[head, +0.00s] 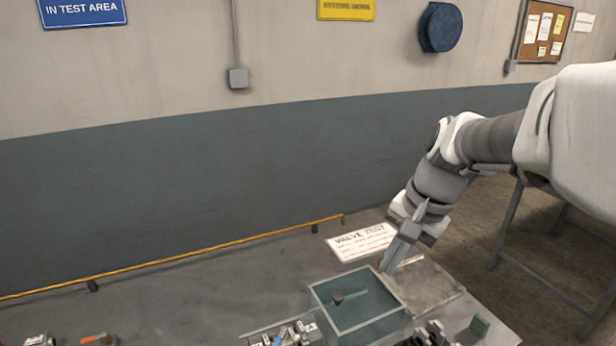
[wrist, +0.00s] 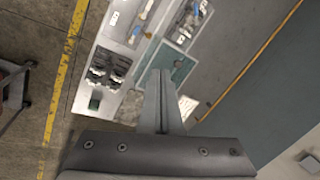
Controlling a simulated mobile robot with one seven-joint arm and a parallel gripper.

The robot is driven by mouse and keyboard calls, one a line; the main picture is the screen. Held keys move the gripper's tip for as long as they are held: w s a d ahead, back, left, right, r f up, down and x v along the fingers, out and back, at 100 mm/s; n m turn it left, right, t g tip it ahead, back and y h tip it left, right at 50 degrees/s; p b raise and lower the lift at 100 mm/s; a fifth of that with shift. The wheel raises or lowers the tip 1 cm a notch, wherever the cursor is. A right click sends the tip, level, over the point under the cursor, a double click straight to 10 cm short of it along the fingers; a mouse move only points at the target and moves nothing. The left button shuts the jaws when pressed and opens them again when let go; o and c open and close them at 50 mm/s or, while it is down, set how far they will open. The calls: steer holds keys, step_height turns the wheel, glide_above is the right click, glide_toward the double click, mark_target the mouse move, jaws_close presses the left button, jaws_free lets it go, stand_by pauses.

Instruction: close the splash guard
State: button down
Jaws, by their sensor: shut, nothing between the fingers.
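The splash guard (head: 358,303) is a clear, greenish box-like panel with a pale frame on the bench, low in the head view. It also shows in the wrist view (wrist: 183,68), just beyond my fingertips. I cannot tell for certain how far it is open. My gripper (head: 388,270) is shut and empty, pointing down at the guard's right back corner. In the wrist view its fingers (wrist: 158,76) overlap the guard's near edge. I cannot tell whether they touch it. A dark knob (head: 338,298) shows inside or behind the panel.
A "VALVE TEST" sign (head: 361,242) lies behind the guard. A flat grey plate (head: 425,284) is right of it. Small fittings (head: 290,334) sit at the front, and a green block (head: 480,325) at right. A yellow rail (head: 180,257) runs along the bench's back edge.

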steer(key=w+d+f+m+g+y, duration=0.1)
steer(key=w+d+f+m+y, duration=0.25)
steer(key=w+f+m, duration=0.45)
steer(key=m+y, duration=0.2)
steer(key=m, duration=0.1)
glide_toward(353, 304)
steer(key=shift+p+x, duration=0.9)
steer(key=shift+x, duration=0.25)
steer(key=shift+w+a+f+p, duration=0.1)
steer(key=shift+a+f+p, duration=0.1)
steer(key=shift+a, duration=0.55)
steer(key=shift+w+a+f+p, duration=0.1)
steer(key=shift+a+f+p, duration=0.1)
steer(key=shift+a, duration=0.6)
steer(key=shift+w+a+f+p, duration=0.1)
steer(key=shift+a+f+p, duration=0.1)
steer(key=shift+a, duration=0.55)
steer(key=shift+a, duration=0.1)
steer(key=s+a+b, duration=0.1)
steer(key=s+a, duration=0.1)
steer(key=a, duration=0.4)
steer(key=s+a+b, duration=0.1)
steer(key=s+a, duration=0.2)
steer(key=a, duration=0.3)
steer(key=s+a+b, duration=0.1)
steer(key=s+a, duration=0.2)
steer(key=a, duration=0.4)
steer(key=shift+b, duration=0.3)
